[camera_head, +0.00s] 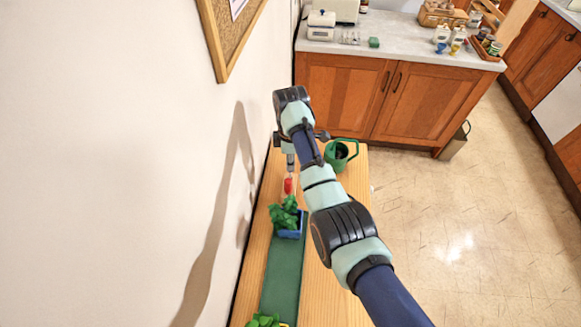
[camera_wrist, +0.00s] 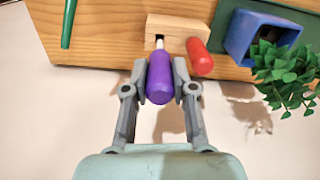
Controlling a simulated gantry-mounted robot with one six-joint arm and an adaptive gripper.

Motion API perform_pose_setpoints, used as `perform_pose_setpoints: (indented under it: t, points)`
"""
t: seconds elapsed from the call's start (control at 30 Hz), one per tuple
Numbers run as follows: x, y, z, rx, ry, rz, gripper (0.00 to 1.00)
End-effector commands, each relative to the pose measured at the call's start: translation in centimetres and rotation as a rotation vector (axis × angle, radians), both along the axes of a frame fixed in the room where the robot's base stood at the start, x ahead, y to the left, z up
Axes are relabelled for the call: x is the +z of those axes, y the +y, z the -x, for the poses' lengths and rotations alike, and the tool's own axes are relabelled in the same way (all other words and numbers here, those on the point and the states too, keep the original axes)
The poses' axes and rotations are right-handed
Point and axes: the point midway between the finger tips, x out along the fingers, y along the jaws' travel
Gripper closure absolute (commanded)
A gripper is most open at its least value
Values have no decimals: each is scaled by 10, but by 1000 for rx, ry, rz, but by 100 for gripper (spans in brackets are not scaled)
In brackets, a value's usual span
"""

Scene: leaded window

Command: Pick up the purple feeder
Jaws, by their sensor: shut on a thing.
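The purple feeder (camera_wrist: 160,82) shows in the wrist view between the two fingers of my gripper (camera_wrist: 160,88). My gripper is shut on it, one finger on each side. A pale narrow tip at its far end points toward a small wooden block (camera_wrist: 178,29) with a dark slot. I cannot tell whether the tip still touches the block. In the head view my gripper (camera_head: 290,160) points down over the bench, and the purple feeder is too small or hidden to make out there.
A red feeder (camera_wrist: 199,57) stands close beside the purple one, also seen in the head view (camera_head: 288,185). A plant in a blue pot (camera_wrist: 252,35) is to the right. A green watering can (camera_head: 340,155) stands on the wooden bench (camera_head: 340,300). The wall is close on the left.

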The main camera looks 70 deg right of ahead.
Motion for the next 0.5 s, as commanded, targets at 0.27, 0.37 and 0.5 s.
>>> perform_pose_setpoints:
  t: [0.27,0.37,0.5]
  points:
    - [106,-1,0,0,-2,2,94]
    - [131,0,0,0,0,-1,94]
    - [146,0,0,0,0,-1,94]
